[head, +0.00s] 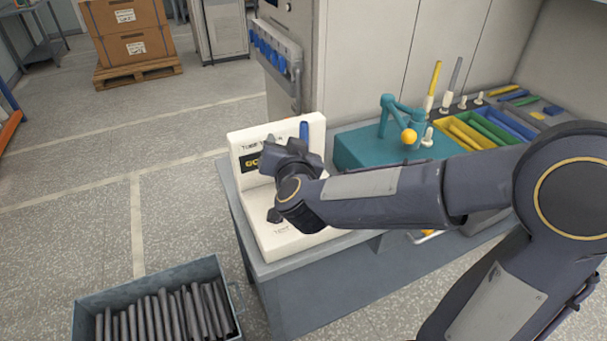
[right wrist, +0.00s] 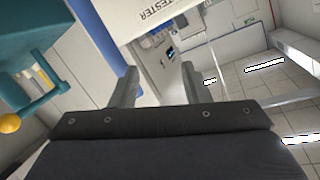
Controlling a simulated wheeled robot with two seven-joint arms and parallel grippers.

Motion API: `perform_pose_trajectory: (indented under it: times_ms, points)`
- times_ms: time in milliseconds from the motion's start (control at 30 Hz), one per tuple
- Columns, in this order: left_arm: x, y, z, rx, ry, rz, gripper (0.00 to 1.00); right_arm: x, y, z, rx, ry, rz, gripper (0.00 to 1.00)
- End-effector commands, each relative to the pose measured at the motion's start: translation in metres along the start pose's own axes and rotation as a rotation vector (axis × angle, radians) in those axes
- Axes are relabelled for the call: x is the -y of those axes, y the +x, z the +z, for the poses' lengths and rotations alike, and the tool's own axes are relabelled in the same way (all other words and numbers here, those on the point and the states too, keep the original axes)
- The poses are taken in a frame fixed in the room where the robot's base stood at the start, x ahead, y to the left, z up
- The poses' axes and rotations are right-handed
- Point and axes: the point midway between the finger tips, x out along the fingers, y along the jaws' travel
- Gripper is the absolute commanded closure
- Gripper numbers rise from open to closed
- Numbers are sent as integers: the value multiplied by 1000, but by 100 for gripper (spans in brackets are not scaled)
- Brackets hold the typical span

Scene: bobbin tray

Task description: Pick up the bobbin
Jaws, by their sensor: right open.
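My right gripper (head: 287,153) is in front of the white tester (head: 316,130), and my wrist and arm cover part of it. In the right wrist view its two fingers (right wrist: 158,80) stand apart with nothing between them. Several dark grey rods, which may be bobbins (head: 165,314), lean in a row in a grey metal bin (head: 152,284) at the lower left, away from the gripper. A blue upright piece (head: 304,130) stands at the tester's face, close by the gripper. I cannot tell which thing is the bobbin. My left gripper is not in view.
The tester stands on a grey bench (head: 300,268). To its right are a teal fixture (head: 388,120) with an orange ball and a tray with coloured compartments (head: 490,125). Boxes on a pallet (head: 138,72) stand at the back left. The floor between is clear.

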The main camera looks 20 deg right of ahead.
Motion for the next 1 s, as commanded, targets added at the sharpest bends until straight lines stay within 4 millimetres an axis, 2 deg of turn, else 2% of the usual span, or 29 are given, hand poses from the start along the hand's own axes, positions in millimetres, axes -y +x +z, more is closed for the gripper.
perform_pose_trajectory:
  times_ms: [33,233,400,533,767,1000]
  points:
    - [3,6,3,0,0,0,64,-2,7,13,-39,-37,70,58]
    - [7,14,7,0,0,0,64,-16,4,33,-200,-199,356,58]
    - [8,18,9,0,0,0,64,-22,-12,42,-289,-315,525,58]
    - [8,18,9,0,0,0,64,-25,-14,41,-312,-343,571,58]
    - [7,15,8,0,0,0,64,-37,8,32,-312,-343,573,58]
    - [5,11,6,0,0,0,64,-51,40,25,-313,-342,572,58]
